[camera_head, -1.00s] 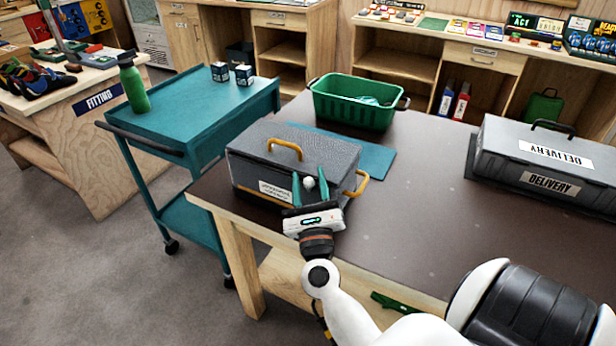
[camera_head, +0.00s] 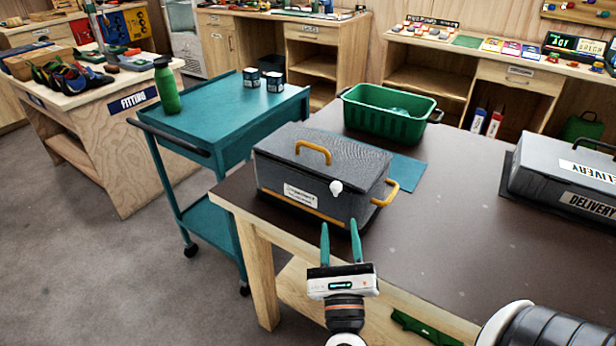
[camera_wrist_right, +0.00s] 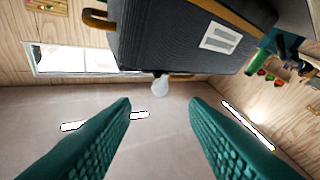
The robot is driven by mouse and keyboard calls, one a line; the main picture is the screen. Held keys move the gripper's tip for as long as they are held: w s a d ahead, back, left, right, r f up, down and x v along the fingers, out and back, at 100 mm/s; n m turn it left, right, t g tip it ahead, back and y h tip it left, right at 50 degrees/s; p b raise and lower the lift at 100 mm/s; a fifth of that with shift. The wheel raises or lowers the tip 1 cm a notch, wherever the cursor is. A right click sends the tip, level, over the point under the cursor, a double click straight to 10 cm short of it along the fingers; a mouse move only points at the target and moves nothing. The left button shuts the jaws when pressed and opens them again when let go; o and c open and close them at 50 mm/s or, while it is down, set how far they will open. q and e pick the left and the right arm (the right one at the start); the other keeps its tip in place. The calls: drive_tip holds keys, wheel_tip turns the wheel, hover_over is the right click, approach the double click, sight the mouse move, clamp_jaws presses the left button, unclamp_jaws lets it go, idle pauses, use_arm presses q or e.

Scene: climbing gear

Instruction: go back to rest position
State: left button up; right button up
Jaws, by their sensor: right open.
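My right gripper (camera_head: 340,243) is open and empty, its teal fingers pointing at the front of a dark grey box (camera_head: 330,165) on the brown table. The box has a closed lid, yellow handles, a white label and a white knob (camera_head: 336,187) on its front. The gripper is apart from the box. In the right wrist view the open fingers (camera_wrist_right: 160,110) frame a gap below the box (camera_wrist_right: 185,45), with the knob (camera_wrist_right: 160,86) beyond them. My left gripper is not in view.
The brown table (camera_head: 460,215) holds a green basket (camera_head: 388,114), a blue-green mat (camera_head: 408,173) and a grey delivery case (camera_head: 565,175). A teal cart (camera_head: 215,115) with a green bottle (camera_head: 167,86) and two small boxes stands left. Open floor lies at lower left.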

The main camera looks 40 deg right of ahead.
drive_tip(key=w+a+f+n+g+y+p, duration=0.15)
drive_tip(key=a+f+n+y, duration=0.35)
drive_tip(key=f+n, duration=0.6)
drive_tip(key=w+a+f+n+g+y+p, duration=0.1)
drive_tip(key=w+a+f+n+y+p, duration=0.1)
drive_tip(key=a+f+n+y, duration=0.75)
drive_tip(key=s+d+f+n+g+h, duration=0.1)
drive_tip(key=s+f+n+g, duration=0.15)
drive_tip(key=f, duration=0.45)
drive_tip(key=s+d+f+n+g+h, duration=0.1)
drive_tip(key=s+d+f+n, duration=0.15)
drive_tip(key=f, duration=0.55)
drive_tip(key=s+f+n+g+p, duration=0.3)
drive_tip(key=s+f+n+g, duration=0.3)
drive_tip(key=s+f+n, duration=0.5)
drive_tip(key=s+d+f+n+g, duration=0.2)
drive_tip(key=s+f, duration=0.2)
drive_tip(key=s, duration=0.4)
drive_tip(key=s+d+f+n+g, duration=0.2)
drive_tip(key=s+f+n+g, duration=0.1)
drive_tip(key=s, duration=0.6)
drive_tip(key=shift+s+d+f+g+p, duration=0.3)
drive_tip(key=shift+d+f, duration=0.1)
drive_tip(key=shift+f, duration=0.2)
drive_tip(key=shift+h, duration=0.25)
